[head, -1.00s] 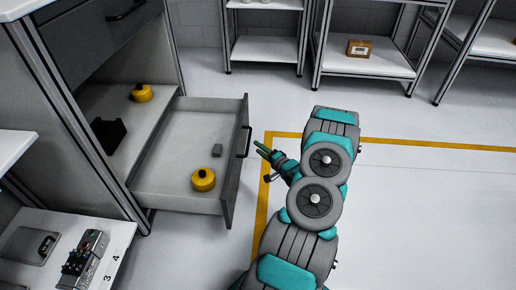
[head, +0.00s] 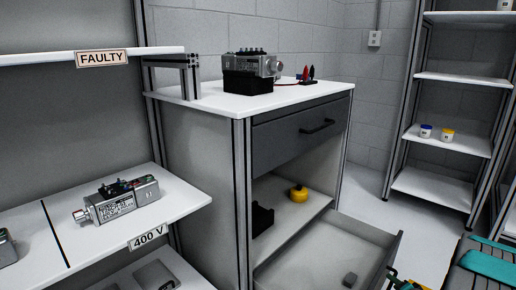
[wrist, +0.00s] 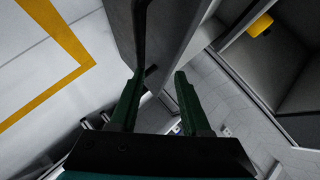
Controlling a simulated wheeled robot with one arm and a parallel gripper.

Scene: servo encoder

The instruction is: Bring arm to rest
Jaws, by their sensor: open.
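My gripper (wrist: 156,92) is open and empty in the wrist view, with its two dark green fingers apart. Beyond the fingers is a grey panel with a dark bar handle, apparently the open drawer's front. In the head view, only part of my arm (head: 480,265) shows at the lower right corner. A bit of green and yellow near the bottom edge there appears to be my gripper, beside the open drawer (head: 300,268); its fingers are mostly cut off.
The open lower drawer holds a small grey block (head: 350,279) and juts into the floor space. A yellow round part (head: 298,194) and a black holder (head: 262,218) sit inside the cabinet. A servo unit (head: 250,67) stands on top; another (head: 120,200) lies on the 400 V shelf.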

